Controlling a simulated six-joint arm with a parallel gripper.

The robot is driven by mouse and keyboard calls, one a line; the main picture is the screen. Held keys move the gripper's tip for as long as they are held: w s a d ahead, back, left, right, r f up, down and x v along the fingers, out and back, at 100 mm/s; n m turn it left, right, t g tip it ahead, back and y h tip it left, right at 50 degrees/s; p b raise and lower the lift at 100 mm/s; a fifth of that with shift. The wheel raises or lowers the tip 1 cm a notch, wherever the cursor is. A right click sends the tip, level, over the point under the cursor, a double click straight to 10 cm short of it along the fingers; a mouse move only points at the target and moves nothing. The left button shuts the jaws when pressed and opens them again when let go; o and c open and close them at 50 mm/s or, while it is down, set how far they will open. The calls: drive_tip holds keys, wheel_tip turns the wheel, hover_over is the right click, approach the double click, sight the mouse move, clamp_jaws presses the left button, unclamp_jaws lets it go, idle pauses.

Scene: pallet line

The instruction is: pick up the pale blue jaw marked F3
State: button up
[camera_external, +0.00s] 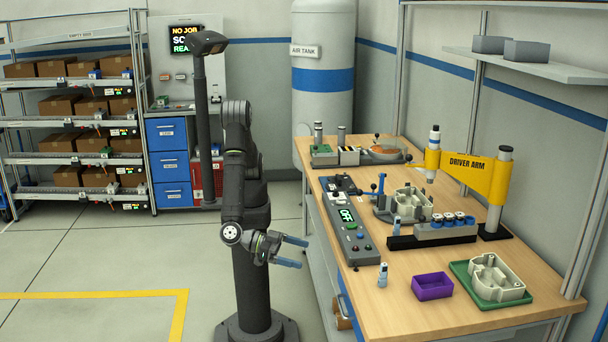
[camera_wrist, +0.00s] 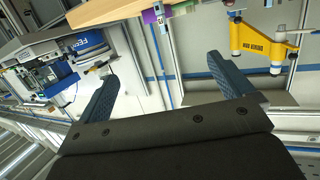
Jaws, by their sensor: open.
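My gripper (camera_external: 303,254) is open and empty beside the left edge of the workbench, its blue fingers pointing right. In the wrist view, my gripper (camera_wrist: 162,68) shows two dark blue fingers wide apart with nothing between them. A small pale blue and white piece (camera_external: 382,275) stands upright on the bench near its left edge, to the right of my gripper. A similar small piece (camera_external: 396,225) stands farther back by the black rail. I cannot read F3 on either, so I cannot tell which is the jaw.
A purple bin (camera_external: 432,286) and a green tray (camera_external: 460,268) with a pale casting are at the bench front. A control box (camera_external: 350,232) with a lit display lies along the left edge. The yellow driver arm (camera_external: 470,172) overhangs the bench. Bare wood surrounds the nearer piece.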

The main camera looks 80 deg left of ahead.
drive_tip(key=c, duration=1)
drive_tip(key=w+a+r+n+g+y, duration=0.1)
drive_tip(key=w+a+n+g+y, duration=0.1)
drive_tip(key=w, duration=0.6)
drive_tip(key=w+a+r+n+g+y, duration=0.1)
drive_tip(key=w+a+n+g+y, duration=0.2)
drive_tip(key=w+a+n, duration=0.3)
drive_tip(key=w+a+r+n+g+y, duration=0.1)
drive_tip(key=w+a+n+g+y, duration=0.2)
drive_tip(key=w, duration=0.8)
drive_tip(key=shift+w+a+r+n+y, duration=0.1)
drive_tip(key=shift+a+r+n+y, duration=0.1)
drive_tip(key=shift+n+y, duration=0.5)
drive_tip(key=shift+w+a+r+n+y, duration=0.15)
drive_tip(key=shift+n+y, duration=0.25)
drive_tip(key=shift+n, duration=0.5)
drive_tip(key=w+a+r+n+g+h, duration=0.2)
drive_tip(key=w+a+r+n+g, duration=0.25)
drive_tip(key=w, duration=0.35)
wheel_tip(320, 180, up, 5)
drive_tip(key=n+g+h, duration=0.2)
drive_tip(key=g+h, duration=0.1)
hover_over(397, 229)
drive_tip(key=shift+t, duration=0.25)
drive_tip(key=f, duration=0.8)
drive_tip(key=a+f, duration=0.1)
drive_tip(key=f, duration=0.3)
drive_tip(key=shift+w+d+f, duration=0.1)
drive_tip(key=shift+f, duration=2.5)
